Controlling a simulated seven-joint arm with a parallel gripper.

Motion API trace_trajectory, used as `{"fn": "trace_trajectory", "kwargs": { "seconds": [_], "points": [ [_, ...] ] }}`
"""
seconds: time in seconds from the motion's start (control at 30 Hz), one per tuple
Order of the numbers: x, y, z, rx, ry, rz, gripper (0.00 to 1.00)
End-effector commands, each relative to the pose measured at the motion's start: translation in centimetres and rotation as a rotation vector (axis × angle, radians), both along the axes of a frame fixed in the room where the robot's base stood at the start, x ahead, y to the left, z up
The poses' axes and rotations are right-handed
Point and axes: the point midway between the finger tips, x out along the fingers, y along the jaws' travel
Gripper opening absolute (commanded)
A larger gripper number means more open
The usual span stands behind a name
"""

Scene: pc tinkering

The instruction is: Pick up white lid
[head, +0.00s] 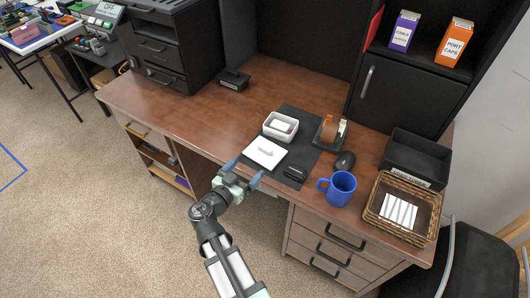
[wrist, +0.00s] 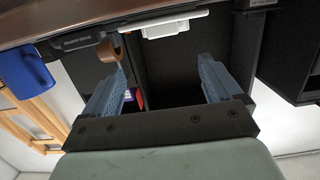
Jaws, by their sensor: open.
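The white lid (head: 258,158) is a flat square with a small raised handle. It lies on the dark desk mat (head: 300,132) near the desk's front edge, just in front of a white open box (head: 270,133) that holds a small white item. In the wrist view the lid (wrist: 178,27) shows edge-on at the top. My gripper (head: 244,172) is open and empty, at the front edge of the desk, close to the lid but apart from it. Its two blue fingers (wrist: 162,75) stand wide apart in the wrist view.
Right of the lid are a black stapler-like item (head: 295,174), a tape dispenser (head: 329,130), a black mouse (head: 345,161) and a blue mug (head: 341,189). A wicker basket (head: 386,233) and a black tray (head: 416,160) stand further right.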

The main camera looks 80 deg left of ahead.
Motion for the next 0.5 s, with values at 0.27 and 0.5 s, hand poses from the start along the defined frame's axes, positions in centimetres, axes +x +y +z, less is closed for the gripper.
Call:
{"fn": "trace_trajectory", "kwargs": {
  "seconds": [0.27, 0.5],
  "points": [
    [2.9, 3.2, -0.7, 0.002, 0.002, -0.002, 0.92],
    [5.2, 5.4, -1.2, 0.001, 0.001, -0.002, 0.92]
  ]
}}
